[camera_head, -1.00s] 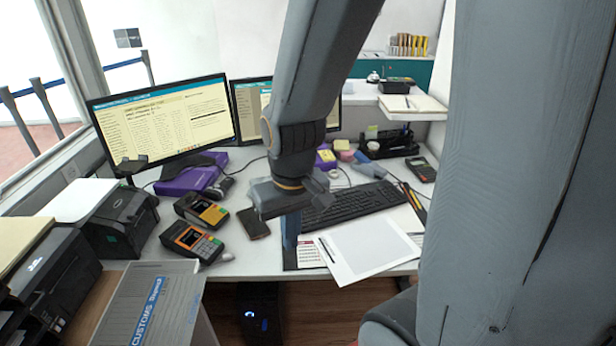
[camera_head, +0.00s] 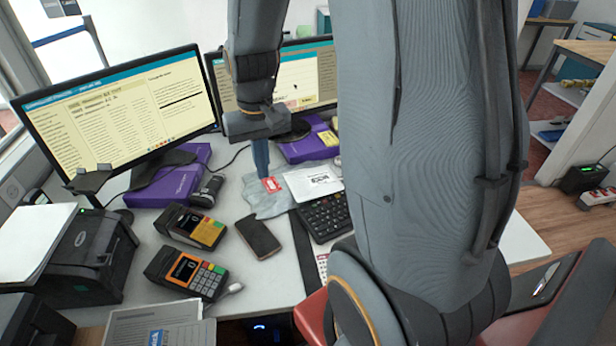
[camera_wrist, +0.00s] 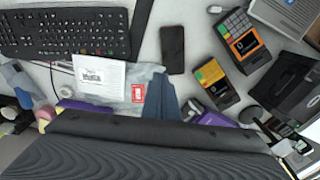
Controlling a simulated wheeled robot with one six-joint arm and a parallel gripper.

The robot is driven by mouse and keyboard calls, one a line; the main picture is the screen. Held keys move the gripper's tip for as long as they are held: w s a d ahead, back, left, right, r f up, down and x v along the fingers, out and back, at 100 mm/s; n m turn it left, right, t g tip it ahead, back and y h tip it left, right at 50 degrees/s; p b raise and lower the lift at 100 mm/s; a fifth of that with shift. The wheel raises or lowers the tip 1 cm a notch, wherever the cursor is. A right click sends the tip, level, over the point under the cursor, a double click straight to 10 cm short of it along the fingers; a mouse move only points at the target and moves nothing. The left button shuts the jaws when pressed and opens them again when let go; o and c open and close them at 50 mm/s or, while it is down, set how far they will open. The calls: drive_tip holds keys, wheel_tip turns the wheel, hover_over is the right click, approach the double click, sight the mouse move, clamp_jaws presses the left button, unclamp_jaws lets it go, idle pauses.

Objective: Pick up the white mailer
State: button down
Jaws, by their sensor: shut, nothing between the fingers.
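The mailer (camera_head: 263,200) is a crumpled pale grey-white bag with a white printed label (camera_head: 313,182) and a small red sticker. It lies on the desk beside the keyboard, behind the phone. In the wrist view the mailer (camera_wrist: 139,76) lies just ahead of my fingers, its lower edge partly hidden by my arm. My gripper (camera_head: 261,172) points down with its blue fingers shut and empty. Its tips overlap the mailer's left part in the head view, and show at the mailer's right end in the wrist view (camera_wrist: 161,98). I cannot tell whether they touch it.
The keyboard (camera_head: 326,216) is to the right. Two monitors (camera_head: 120,115) and purple boxes (camera_head: 170,180) stand behind. A black printer (camera_head: 85,255) stands at the left edge.

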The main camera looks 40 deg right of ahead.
drive_tip(key=w+d+f+m, duration=0.2)
drive_tip(key=w+d+f, duration=0.2)
drive_tip(key=d, duration=0.4)
drive_tip(key=w+d+f+m+g+y+b, duration=0.1)
drive_tip(key=w+d+f, duration=0.3)
drive_tip(key=d, duration=0.5)
drive_tip(key=w+d+f+m+g+b, duration=0.1)
drive_tip(key=w+d+f+m, duration=0.3)
drive_tip(key=d+f, duration=0.3)
drive_tip(key=shift+w+d+f, duration=0.15)
drive_tip(key=shift+w+d, duration=0.05)
drive_tip(key=shift+d, duration=0.45)
drive_tip(key=shift+w+d+f, duration=0.15)
drive_tip(key=shift+d, duration=0.45)
drive_tip(key=p, duration=0.4)
approach(312, 185)
drive_tip(key=f, duration=0.1)
drive_tip(key=s+a+f, duration=0.1)
drive_tip(key=f, duration=0.1)
drive_tip(key=s+f, duration=0.1)
drive_tip(key=f, duration=0.1)
drive_tip(key=shift+a, duration=0.35)
drive_tip(key=shift+d+f+p, duration=0.1)
drive_tip(key=shift+f+p, duration=0.35)
drive_tip(key=shift+f, duration=0.5)
drive_tip(key=shift+w+f+b, duration=0.1)
drive_tip(key=shift+b, duration=0.2)
drive_tip(key=shift+w+d+b, duration=0.35)
drive_tip(key=shift+w+d, duration=0.05)
